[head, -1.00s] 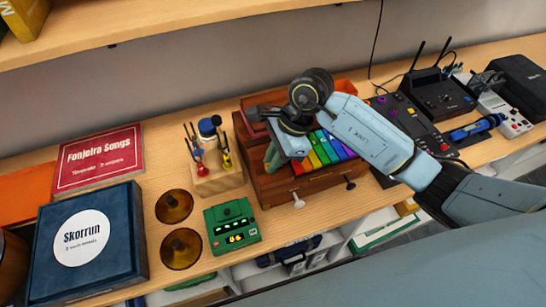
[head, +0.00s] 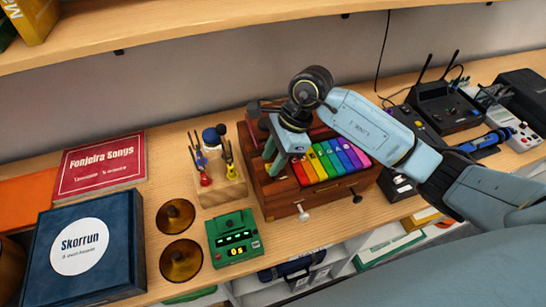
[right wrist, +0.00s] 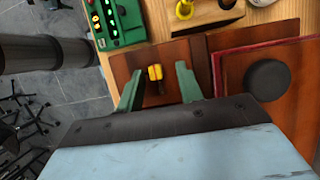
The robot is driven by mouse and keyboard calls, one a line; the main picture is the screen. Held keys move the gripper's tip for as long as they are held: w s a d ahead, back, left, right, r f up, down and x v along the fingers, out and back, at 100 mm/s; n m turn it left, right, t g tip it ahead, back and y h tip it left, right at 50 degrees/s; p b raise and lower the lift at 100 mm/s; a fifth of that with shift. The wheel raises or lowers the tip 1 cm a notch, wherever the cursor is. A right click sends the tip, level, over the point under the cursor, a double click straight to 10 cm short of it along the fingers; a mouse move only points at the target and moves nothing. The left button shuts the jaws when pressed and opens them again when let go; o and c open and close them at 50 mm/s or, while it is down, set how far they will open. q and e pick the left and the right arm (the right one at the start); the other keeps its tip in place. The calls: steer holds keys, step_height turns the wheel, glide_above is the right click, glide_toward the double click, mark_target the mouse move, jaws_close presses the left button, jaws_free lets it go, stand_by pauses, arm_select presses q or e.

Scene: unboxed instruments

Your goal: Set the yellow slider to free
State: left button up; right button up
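The yellow slider (right wrist: 155,72) is a small yellow knob on the brown wooden top of the instrument box (head: 318,194); it shows in the right wrist view. A dark slot or shadow lies just below it there. No position label is readable. In the head view my right gripper hides it. My right gripper (head: 273,156) hangs over the left end of the box, left of the rainbow keys. In the right wrist view its green fingers (right wrist: 158,72) are open, one on each side of the slider, with gaps to it. My left gripper is not in view.
A wooden tool holder (head: 222,190) and a green device (head: 234,238) with lit digits stand left of the box. Rainbow keys (head: 330,160) lie right of the gripper. Two knobs stick out from the box front. Black electronics (head: 445,100) stand further right.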

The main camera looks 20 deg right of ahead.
steer(key=b+v, duration=0.2)
steer(key=v, duration=1.1)
steer(key=shift+r, duration=0.15)
steer(key=shift+s, duration=0.15)
